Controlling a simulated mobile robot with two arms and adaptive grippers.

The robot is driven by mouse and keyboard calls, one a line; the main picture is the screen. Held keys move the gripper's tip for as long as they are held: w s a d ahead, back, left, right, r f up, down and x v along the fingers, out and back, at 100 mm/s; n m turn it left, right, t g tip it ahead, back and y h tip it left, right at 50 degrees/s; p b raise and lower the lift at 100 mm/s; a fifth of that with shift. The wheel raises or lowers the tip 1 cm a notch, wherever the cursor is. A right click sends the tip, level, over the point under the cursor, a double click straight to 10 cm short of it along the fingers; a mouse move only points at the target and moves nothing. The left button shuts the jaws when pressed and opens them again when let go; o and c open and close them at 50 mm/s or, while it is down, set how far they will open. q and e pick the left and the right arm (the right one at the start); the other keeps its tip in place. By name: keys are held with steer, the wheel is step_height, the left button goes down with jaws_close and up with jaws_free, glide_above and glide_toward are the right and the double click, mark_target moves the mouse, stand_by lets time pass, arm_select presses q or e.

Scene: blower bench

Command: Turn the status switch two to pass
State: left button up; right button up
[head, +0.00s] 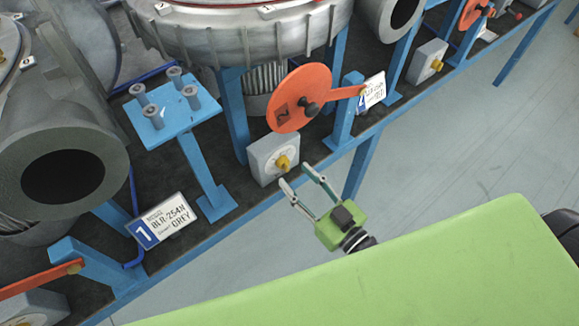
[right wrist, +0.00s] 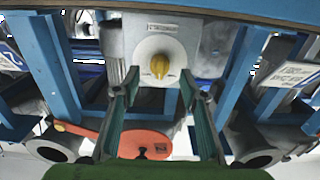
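The status switch is a grey box (head: 273,157) with a white dial and a yellow knob (head: 284,162), at the bench edge below an orange disc marked 2. In the right wrist view the yellow knob (right wrist: 159,66) sits centred on its round white dial; the dial's lettering is too small to read. My right gripper (head: 295,175) is open and empty, its fingertips just in front of the box. In the right wrist view the fingers (right wrist: 157,88) frame the space beneath the knob, apart from it. My left gripper is not in view.
The orange disc (head: 298,98) with its arm is above the switch. Blue posts (head: 346,117) and a number 2 plate (head: 372,92) stand to the right. A number 1 plate (head: 160,222) is at left. Another grey switch box (head: 427,62) sits farther right. The floor before the bench is clear.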

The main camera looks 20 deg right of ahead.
mark_target(288, 169)
steer(key=shift+x, duration=1.95)
steer(key=c, duration=1.1)
steer(key=m+p, duration=0.1)
steer(key=m, duration=0.2)
steer(key=shift+m, duration=0.4)
steer(key=shift+s+m, duration=0.1)
steer(key=shift+m, duration=2.5)
